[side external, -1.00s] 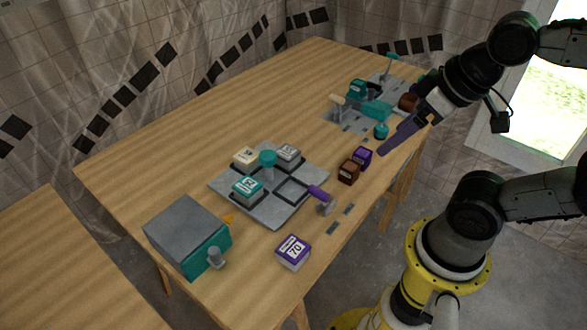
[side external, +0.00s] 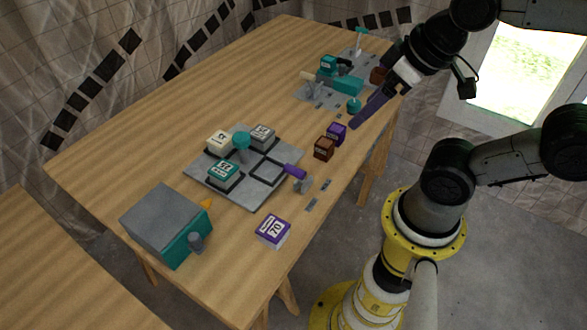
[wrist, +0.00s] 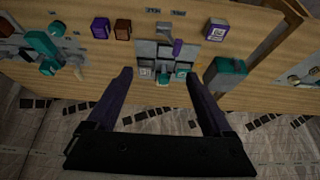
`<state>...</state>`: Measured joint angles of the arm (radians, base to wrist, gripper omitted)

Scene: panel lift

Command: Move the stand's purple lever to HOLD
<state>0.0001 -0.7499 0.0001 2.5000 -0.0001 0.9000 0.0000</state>
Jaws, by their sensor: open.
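The stand is a grey plate (side external: 255,195) with square recesses, holding a few labelled blocks and a teal-topped post (side external: 241,142). Its purple lever (side external: 294,171) sits at the plate's right edge on a grey pivot and points toward the plate. In the wrist view the lever (wrist: 177,47) shows between and beyond my fingers. Two small grey label plates (side external: 319,195) lie on the table beside the lever; their words are too small to read. My gripper (side external: 368,112) has long purple fingers, open and empty, apart from the lever. The wrist view shows both fingers spread (wrist: 158,78).
A purple block marked 70 (side external: 273,231) lies in front of the stand. A grey and teal box (side external: 168,222) is at the near left. Brown (side external: 324,148) and purple (side external: 337,133) blocks lie to the right. A second fixture (side external: 335,88) stands at the far end.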

